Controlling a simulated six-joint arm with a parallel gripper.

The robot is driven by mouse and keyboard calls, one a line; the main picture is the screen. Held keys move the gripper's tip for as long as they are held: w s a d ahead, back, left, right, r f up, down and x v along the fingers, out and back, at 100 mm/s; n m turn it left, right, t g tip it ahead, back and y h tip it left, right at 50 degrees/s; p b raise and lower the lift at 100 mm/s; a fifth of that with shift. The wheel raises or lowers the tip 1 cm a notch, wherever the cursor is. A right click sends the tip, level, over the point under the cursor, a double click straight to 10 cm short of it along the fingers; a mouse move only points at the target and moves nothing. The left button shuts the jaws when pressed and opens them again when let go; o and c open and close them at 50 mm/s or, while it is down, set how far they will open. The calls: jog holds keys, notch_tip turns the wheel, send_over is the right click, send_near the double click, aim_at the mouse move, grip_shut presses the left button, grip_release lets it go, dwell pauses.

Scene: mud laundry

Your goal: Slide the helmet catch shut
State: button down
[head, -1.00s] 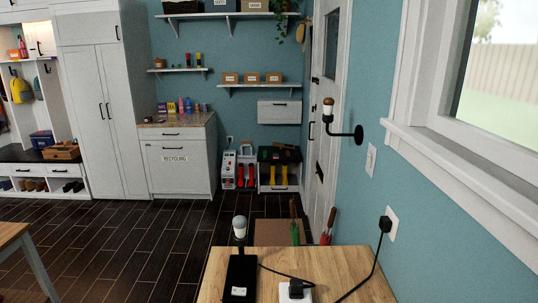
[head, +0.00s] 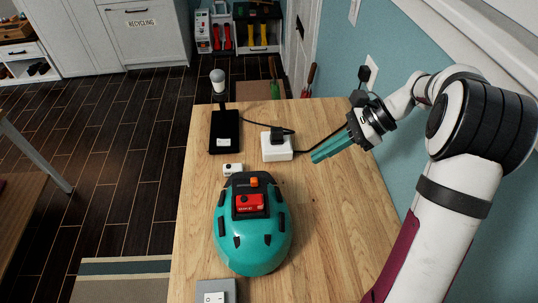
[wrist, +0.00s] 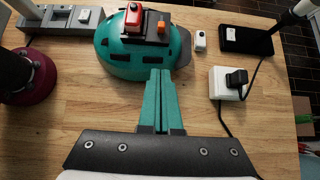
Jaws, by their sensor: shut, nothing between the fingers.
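A teal helmet (head: 262,257) lies dome up on the wooden table, left of my gripper in the head view; it also shows in the wrist view (wrist: 130,62). A black mount on it carries a red box (head: 249,203) with small lettering and a small orange block (head: 254,182), which looks like the catch. The orange block (wrist: 161,27) sits near the mount's edge in the wrist view. I cannot tell its slide position. My gripper (head: 316,156) has teal fingers, shut and empty, above the table, apart from the helmet; the fingertips (wrist: 160,73) point toward it.
A white power block (head: 277,152) with a black plug and cord stands near my gripper. A black box (head: 224,133), a small white box (head: 232,169) and a grey strip (head: 216,291) lie on the table (head: 330,220). The table's right part is mostly clear.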

send_near(252, 179)
jog(key=f, duration=0.2)
jog(key=a+f, duration=0.1)
jog(key=f, duration=0.1)
jog(key=a+f, duration=0.1)
jog(key=f, duration=0.1)
jog(key=shift+a, duration=0.35)
jog(key=shift+a, duration=1.75)
jog(key=shift+d, duration=0.1)
